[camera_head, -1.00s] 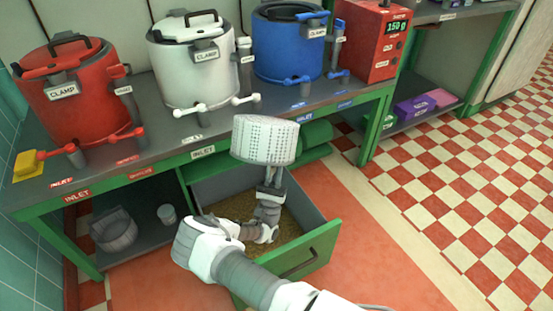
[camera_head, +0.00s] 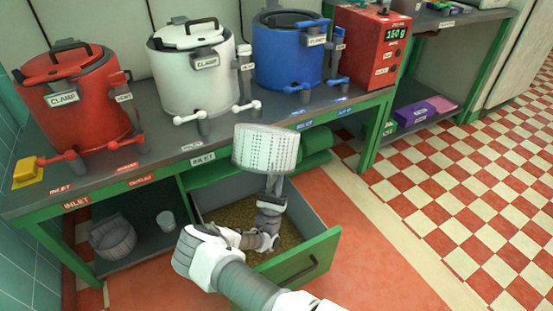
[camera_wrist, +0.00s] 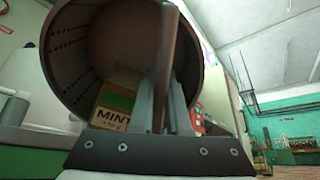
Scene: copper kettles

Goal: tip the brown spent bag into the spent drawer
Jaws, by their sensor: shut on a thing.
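My gripper (camera_head: 273,184) is shut on the brown bar-like handle (camera_wrist: 167,60) of a pale perforated basket (camera_head: 266,148). It holds the basket up above the open drawer (camera_head: 322,247), towards its back. In the wrist view the basket (camera_wrist: 62,58) fills the upper left, its round hollow facing the camera. The drawer is green-fronted with grey walls and holds brown granular matter (camera_head: 237,217). No separate brown bag shows in the head view.
Red (camera_head: 80,105), white (camera_head: 190,80) and blue (camera_head: 287,60) kettles stand on the bench above the drawer, behind the basket. A second basket (camera_head: 113,240) and a small cup (camera_head: 166,220) sit on the lower shelf. A red scale (camera_head: 372,45) stands right. Checkered floor is clear at right.

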